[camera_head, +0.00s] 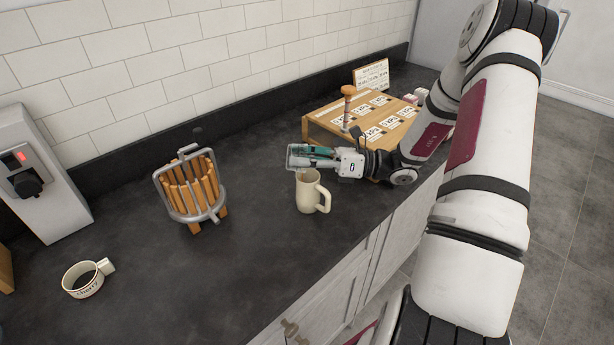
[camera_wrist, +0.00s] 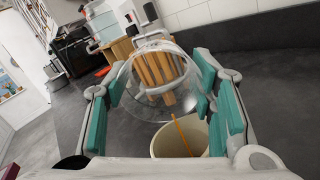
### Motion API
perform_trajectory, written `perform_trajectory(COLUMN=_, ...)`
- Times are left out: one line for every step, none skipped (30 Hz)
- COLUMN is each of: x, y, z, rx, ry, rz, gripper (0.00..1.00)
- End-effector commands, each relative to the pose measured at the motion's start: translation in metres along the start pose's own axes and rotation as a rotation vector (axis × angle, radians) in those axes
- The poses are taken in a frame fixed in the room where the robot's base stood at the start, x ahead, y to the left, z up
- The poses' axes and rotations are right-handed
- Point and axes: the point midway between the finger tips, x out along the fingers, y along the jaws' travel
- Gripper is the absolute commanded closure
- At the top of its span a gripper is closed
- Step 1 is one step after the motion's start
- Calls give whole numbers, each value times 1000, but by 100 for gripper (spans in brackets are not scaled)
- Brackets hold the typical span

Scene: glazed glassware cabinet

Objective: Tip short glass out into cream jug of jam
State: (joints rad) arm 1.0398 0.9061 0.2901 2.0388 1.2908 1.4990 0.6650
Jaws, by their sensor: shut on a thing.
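My gripper (camera_head: 318,153) is shut on the short glass (camera_head: 295,158), which is clear and lies tipped on its side above the cream jug. In the wrist view the glass (camera_wrist: 128,98) sits between the teal finger pads, with its open end facing away. The cream jug (camera_head: 309,196) stands upright on the dark counter just below the glass, its handle to the right. In the wrist view the jug's rim (camera_wrist: 155,143) shows below the glass, with a thin orange streak running down into it. How full the jug is cannot be told.
A wooden-slatted press (camera_head: 190,187) in a grey frame stands left of the jug. A labelled cream cup (camera_head: 84,281) with dark contents is at front left, near a grey machine (camera_head: 40,180). A wooden stand with cards (camera_head: 375,112) is behind my gripper. The counter between press and jug is clear.

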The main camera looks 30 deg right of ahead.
Motion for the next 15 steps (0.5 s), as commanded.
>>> perform_trajectory(x=2, y=3, z=4, rx=-8, ry=29, rz=-7, gripper=84)
perform_trajectory(x=4, y=3, z=4, rx=-10, ry=62, rz=-19, gripper=84)
perform_trajectory(x=6, y=4, z=5, rx=-13, ry=114, rz=-40, gripper=84)
perform_trajectory(x=7, y=4, z=4, rx=-14, ry=156, rz=-57, gripper=84)
perform_trajectory(x=8, y=4, z=3, rx=-13, ry=197, rz=-75, gripper=84)
perform_trajectory(x=10, y=3, z=2, rx=-13, ry=250, rz=-98, gripper=84)
perform_trajectory(x=14, y=3, z=1, rx=-12, ry=285, rz=-110, gripper=84)
perform_trajectory(x=16, y=2, z=-1, rx=-12, ry=313, rz=-123, gripper=84)
perform_trajectory(x=18, y=1, z=-2, rx=-9, ry=338, rz=-135, gripper=84)
perform_trajectory(x=19, y=0, z=-4, rx=-7, ry=348, rz=-140, gripper=84)
perform_trajectory(x=18, y=-1, z=-4, rx=-6, ry=351, rz=-142, gripper=84)
perform_trajectory(x=18, y=-1, z=-4, rx=-5, ry=351, rz=-143, gripper=84)
perform_trajectory(x=18, y=-1, z=-4, rx=-5, ry=353, rz=-143, gripper=84)
perform_trajectory(x=19, y=-1, z=-4, rx=-5, ry=357, rz=-145, gripper=84)
perform_trajectory(x=20, y=-1, z=-4, rx=-6, ry=366, rz=-148, gripper=84)
